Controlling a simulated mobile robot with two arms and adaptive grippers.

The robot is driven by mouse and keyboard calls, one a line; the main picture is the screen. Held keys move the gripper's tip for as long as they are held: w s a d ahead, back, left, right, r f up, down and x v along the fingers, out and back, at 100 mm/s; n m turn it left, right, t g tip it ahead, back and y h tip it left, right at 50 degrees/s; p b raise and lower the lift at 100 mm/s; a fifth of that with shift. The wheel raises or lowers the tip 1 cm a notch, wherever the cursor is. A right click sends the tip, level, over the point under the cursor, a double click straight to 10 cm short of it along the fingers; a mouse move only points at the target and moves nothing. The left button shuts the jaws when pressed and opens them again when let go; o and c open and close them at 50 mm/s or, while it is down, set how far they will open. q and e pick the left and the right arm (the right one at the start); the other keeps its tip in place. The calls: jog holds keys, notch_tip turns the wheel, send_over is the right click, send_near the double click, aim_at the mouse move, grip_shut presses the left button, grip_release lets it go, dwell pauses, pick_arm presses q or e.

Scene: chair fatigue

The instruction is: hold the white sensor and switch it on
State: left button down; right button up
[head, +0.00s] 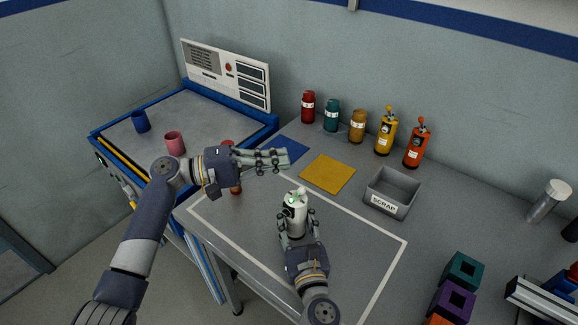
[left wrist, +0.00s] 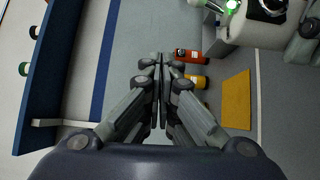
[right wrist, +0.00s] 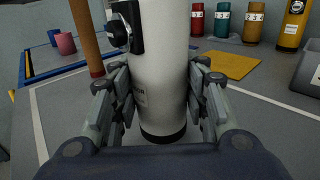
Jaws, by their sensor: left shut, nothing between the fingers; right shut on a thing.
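The white sensor (head: 297,214) stands upright inside the white outline on the table, with a green light on its top. My right gripper (head: 296,228) is shut on its body. In the right wrist view the sensor (right wrist: 160,80) fills the middle, with a black fitting on its upper left side and a black base; the fingers (right wrist: 163,100) press it from both sides. The lit top of the sensor (left wrist: 232,6) shows at the upper right of the left wrist view. My left gripper (head: 288,159) is shut and empty, above and behind the sensor; its fingers (left wrist: 160,60) touch each other.
Blue and yellow mats (head: 327,173) lie behind the sensor. A grey scrap bin (head: 391,192) stands to the right. Bottles, including a red one (head: 308,106) and an orange one (head: 417,143), line the wall. A reddish-brown upright cylinder (right wrist: 86,38) stands left of the sensor.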

jog(key=shift+s+a, duration=0.1)
jog(key=shift+a, duration=0.1)
pick_arm(q)
jog(key=s+a+r, duration=0.1)
jog(key=s+a, duration=0.1)
jog(key=a, duration=0.4)
jog(key=shift+a+r, duration=0.2)
jog(key=shift+r, duration=0.2)
pick_arm(e)
jog(key=shift+d, duration=0.1)
jog(key=o, duration=1.2)
